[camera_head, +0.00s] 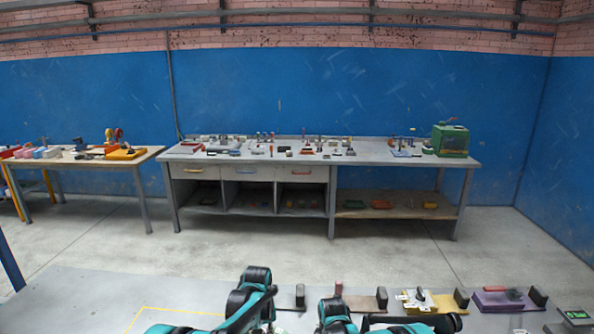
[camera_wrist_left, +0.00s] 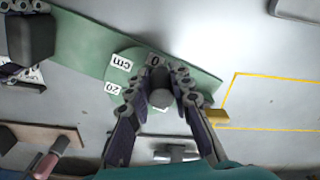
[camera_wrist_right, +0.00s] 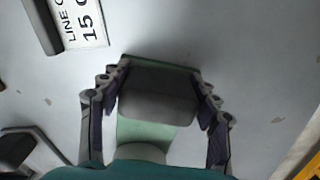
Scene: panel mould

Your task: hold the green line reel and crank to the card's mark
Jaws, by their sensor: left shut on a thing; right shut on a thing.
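The green line reel's base (camera_wrist_left: 85,37) runs across the left wrist view, with a round green dial (camera_wrist_left: 122,88) marked "cm", 0 and 20. A yellow pointer (camera_wrist_left: 215,117) sits at the dial's lower right. My left gripper (camera_wrist_left: 160,90) is shut on the grey crank knob (camera_wrist_left: 160,97) over the dial; the fingers hide part of the dial. My right gripper (camera_wrist_right: 157,90) is shut on the dark grey block (camera_wrist_right: 155,100) at the base's other end. The card (camera_wrist_right: 82,20) stands ahead of it, reading "LINE" and "15 c", partly cut off.
A brown board with a pink handle (camera_wrist_left: 47,163) and a grey T-shaped piece (camera_wrist_left: 176,152) lie near the reel. A purple block (camera_head: 500,299) and other fixtures stand along the table's right. A yellow outline (camera_head: 180,311) marks bare table at left. Benches stand far behind.

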